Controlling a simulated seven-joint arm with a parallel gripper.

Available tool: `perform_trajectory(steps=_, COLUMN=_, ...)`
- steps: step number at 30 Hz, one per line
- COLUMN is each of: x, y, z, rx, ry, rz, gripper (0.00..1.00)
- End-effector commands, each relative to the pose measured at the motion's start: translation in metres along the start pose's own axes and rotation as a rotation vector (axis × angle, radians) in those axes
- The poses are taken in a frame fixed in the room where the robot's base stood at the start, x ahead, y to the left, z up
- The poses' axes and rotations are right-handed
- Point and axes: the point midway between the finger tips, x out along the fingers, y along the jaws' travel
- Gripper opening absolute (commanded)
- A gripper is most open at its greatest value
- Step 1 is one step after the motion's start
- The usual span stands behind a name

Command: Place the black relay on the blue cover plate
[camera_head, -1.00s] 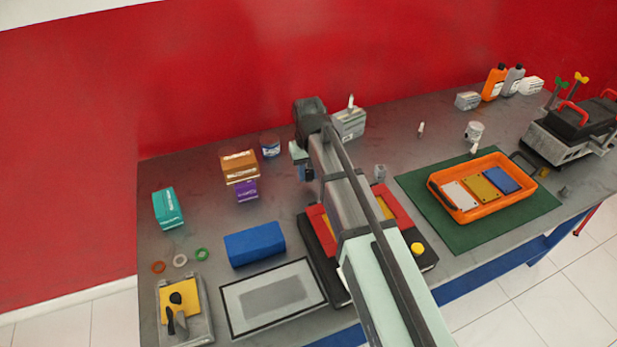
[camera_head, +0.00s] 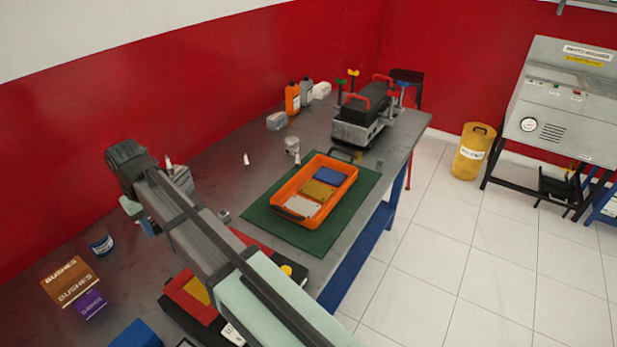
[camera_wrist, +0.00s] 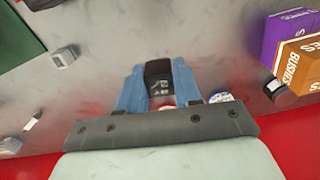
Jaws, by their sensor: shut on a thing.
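The black relay (camera_wrist: 158,72) is held between the blue fingers of my gripper (camera_wrist: 158,84) in the wrist view, with grey table below. In the head view my gripper (camera_head: 148,226) is over the left part of the table, and the relay is hard to make out there. The blue cover plate (camera_head: 329,175) lies in the orange tray (camera_head: 282,203), at its far end. A yellow plate (camera_head: 318,191) and a white plate (camera_head: 301,206) lie beside it. My gripper is well to the left of the tray.
The tray sits on a green mat (camera_head: 322,242). A brown bushes box (camera_head: 70,282), a purple box (camera_head: 90,304) and a tin (camera_head: 101,243) stand left of my gripper. A red-and-black case (camera_head: 193,298) lies under my arm. A grey engine unit (camera_head: 360,125) stands beyond the tray.

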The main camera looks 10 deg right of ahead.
Motion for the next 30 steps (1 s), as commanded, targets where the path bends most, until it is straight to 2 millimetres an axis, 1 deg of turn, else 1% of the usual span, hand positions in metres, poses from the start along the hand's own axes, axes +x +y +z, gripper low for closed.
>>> perform_trajectory(steps=1, x=0.0, y=0.017, z=0.0, rx=0.024, ry=0.0, rz=0.0, gripper=0.04)
perform_trajectory(steps=3, x=0.0, y=0.039, z=0.001, rx=0.056, ry=0.0, rz=0.0, gripper=0.04)
perform_trajectory(steps=10, x=0.0, y=0.114, z=0.008, rx=0.164, ry=0.0, rz=0.0, gripper=0.04)
perform_trajectory(steps=15, x=-0.001, y=0.169, z=0.017, rx=0.243, ry=0.001, rz=0.0, gripper=0.04)
perform_trajectory(steps=17, x=-0.001, y=0.188, z=0.02, rx=0.271, ry=0.001, rz=0.0, gripper=0.04)
perform_trajectory(steps=21, x=-0.002, y=0.233, z=0.03, rx=0.336, ry=0.001, rz=0.0, gripper=0.04)
perform_trajectory(steps=23, x=-0.003, y=0.253, z=0.035, rx=0.364, ry=0.001, rz=0.0, gripper=0.04)
perform_trajectory(steps=30, x=-0.005, y=0.33, z=0.058, rx=0.476, ry=0.001, rz=0.0, gripper=0.04)
